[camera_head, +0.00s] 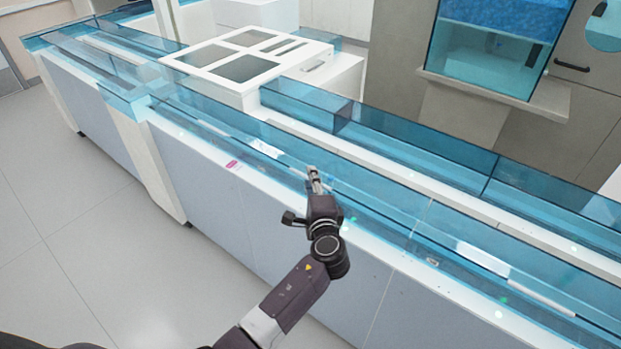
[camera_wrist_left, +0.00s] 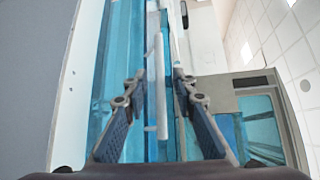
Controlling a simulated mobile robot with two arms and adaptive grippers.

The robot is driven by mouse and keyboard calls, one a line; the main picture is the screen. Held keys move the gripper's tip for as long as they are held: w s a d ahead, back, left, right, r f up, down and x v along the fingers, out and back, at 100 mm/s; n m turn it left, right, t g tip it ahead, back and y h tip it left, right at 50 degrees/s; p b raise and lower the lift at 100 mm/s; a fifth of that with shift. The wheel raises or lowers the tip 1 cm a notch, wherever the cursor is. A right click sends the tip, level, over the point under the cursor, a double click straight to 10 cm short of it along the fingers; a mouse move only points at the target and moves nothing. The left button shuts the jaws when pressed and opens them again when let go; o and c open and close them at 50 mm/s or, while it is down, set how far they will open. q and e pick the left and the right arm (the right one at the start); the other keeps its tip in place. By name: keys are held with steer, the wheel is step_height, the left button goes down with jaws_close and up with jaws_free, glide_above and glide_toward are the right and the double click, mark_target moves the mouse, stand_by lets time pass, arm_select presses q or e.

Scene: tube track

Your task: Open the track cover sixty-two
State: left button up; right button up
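A long track with transparent blue covers (camera_head: 390,205) runs diagonally across the head view. No number is readable on the covers, so I cannot tell which one is sixty-two. My left gripper (camera_head: 316,178) is over the front row of covers, near a white strip (camera_head: 268,149) on the cover. In the left wrist view my left gripper (camera_wrist_left: 158,88) has its two fingers apart. A thin white bar (camera_wrist_left: 161,85) shows between them, with blue cover (camera_wrist_left: 120,60) around it. I cannot tell whether the fingers touch the bar. My right gripper is not in view.
A white unit with dark panels (camera_head: 243,67) stands behind the track. A second row of blue covers (camera_head: 420,140) runs behind the front row. Another white strip (camera_head: 483,259) lies on the front row to the right. The floor (camera_head: 90,225) at the left is clear.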

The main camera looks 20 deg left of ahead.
arm_select(q)
steer(key=shift+w+a, duration=0.15)
steer(key=shift+w, duration=0.05)
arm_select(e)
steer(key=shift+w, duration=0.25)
arm_select(q)
jaws_close()
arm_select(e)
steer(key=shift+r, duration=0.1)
